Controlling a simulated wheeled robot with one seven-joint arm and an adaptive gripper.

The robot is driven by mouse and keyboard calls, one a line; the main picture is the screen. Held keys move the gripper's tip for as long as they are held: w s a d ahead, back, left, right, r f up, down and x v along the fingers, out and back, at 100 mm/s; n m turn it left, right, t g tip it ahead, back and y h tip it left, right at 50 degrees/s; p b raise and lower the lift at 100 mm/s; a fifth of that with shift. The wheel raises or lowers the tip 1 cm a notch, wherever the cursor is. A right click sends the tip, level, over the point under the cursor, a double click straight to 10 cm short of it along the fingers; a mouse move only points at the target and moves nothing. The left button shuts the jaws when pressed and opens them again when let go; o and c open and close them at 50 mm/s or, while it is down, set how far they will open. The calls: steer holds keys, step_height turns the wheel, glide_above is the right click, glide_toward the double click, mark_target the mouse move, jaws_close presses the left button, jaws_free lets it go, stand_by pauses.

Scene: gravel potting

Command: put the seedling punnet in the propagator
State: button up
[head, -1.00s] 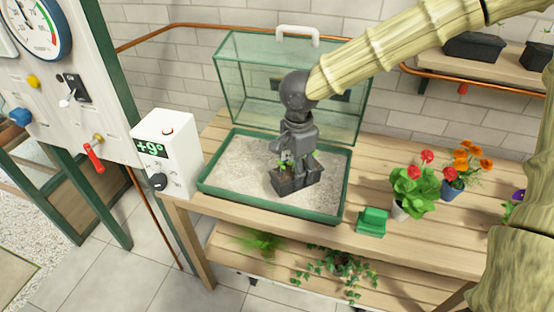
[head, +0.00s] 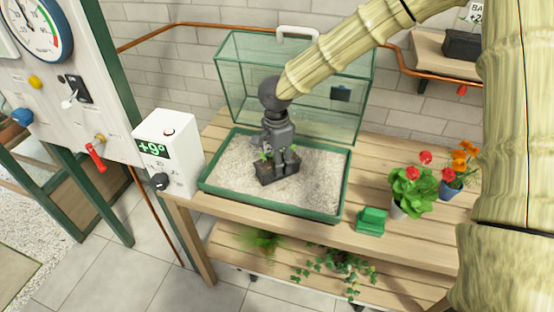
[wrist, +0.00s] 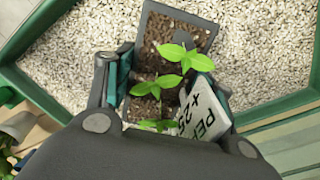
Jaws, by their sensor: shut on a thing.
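The seedling punnet (head: 279,170) is a black tray of dark soil with small green seedlings. My gripper (head: 281,158) is shut on it from above. The punnet is over the gravel inside the propagator base (head: 232,202), a green-rimmed tray; I cannot tell whether it touches the gravel. In the wrist view the punnet (wrist: 205,38) sits between my fingers (wrist: 163,95), with a white label partly covered by the gripper. The propagator's clear lid (head: 235,85), with a white handle, stands open behind the tray.
A white thermostat box (head: 178,150) reading +9° stands left of the tray. A small green block (head: 371,221) and potted red flowers (head: 410,187) are to the right on the bench. Bare gravel lies around the punnet.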

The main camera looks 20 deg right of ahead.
steer(key=shift+s, duration=0.1)
steer(key=o, duration=1.2)
steer(key=shift+f, duration=0.1)
steer(key=shift+c, duration=0.2)
step_height(320, 180, up, 12)
steer(key=shift+b, duration=0.3)
